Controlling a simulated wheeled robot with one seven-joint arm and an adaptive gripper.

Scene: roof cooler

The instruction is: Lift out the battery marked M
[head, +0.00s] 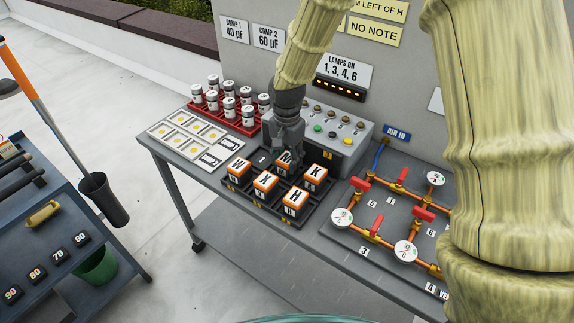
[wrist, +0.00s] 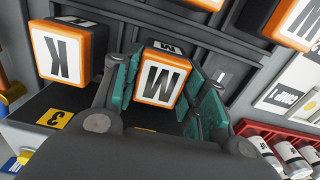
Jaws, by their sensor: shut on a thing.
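The battery marked M (head: 283,159), orange-edged with a white top, is in the back row of the black battery tray (head: 317,203). My gripper (head: 291,148) reaches down over it from behind and hides part of it. In the wrist view the M battery (wrist: 162,76) sits between the green finger pads of my gripper (wrist: 166,90), which is shut on it, one pad at each side. Its lower part is hidden, so I cannot tell whether it is clear of its pocket.
Battery K (head: 314,173) stands close to the right of M. W (head: 238,167), X (head: 265,182) and H (head: 295,199) stand in front. A grey box with buttons (head: 337,140) is just behind. A red rack of cans (head: 245,122) and copper pipework (head: 385,222) flank the tray.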

